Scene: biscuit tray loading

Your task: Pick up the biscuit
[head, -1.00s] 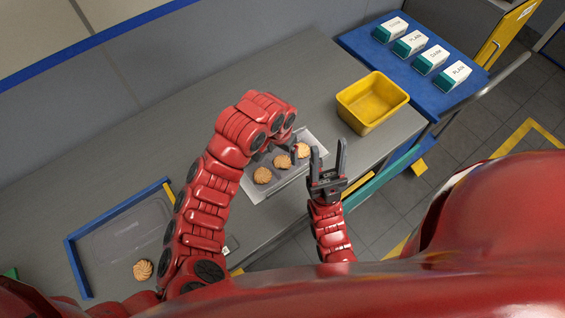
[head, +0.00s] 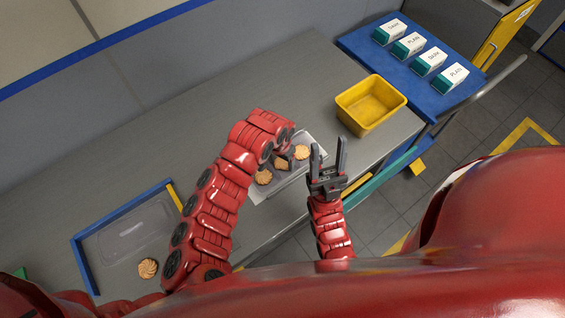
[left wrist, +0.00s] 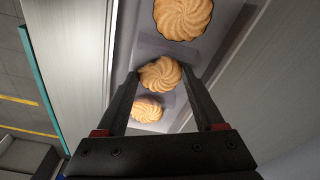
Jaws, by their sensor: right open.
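Three round golden biscuits lie in a row on a grey tray (head: 317,142): a left one (head: 264,177), a middle one (head: 281,164) and a right one (head: 302,152). My left gripper (head: 289,157) points down over the tray, partly hidden by its arm. In the left wrist view, my left gripper (left wrist: 160,73) is open, with its fingers on either side of the middle biscuit (left wrist: 160,74). Small gaps seem to show beside it; contact is unclear. My right gripper (head: 328,150) is open and empty, right of the tray.
Another biscuit (head: 148,268) lies at the lower left, by a clear tray (head: 125,228) in a blue frame (head: 84,265). A yellow bin (head: 371,104) stands at the counter's right end. Several labelled boxes stand on a blue table (head: 371,62). The counter behind the tray is clear.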

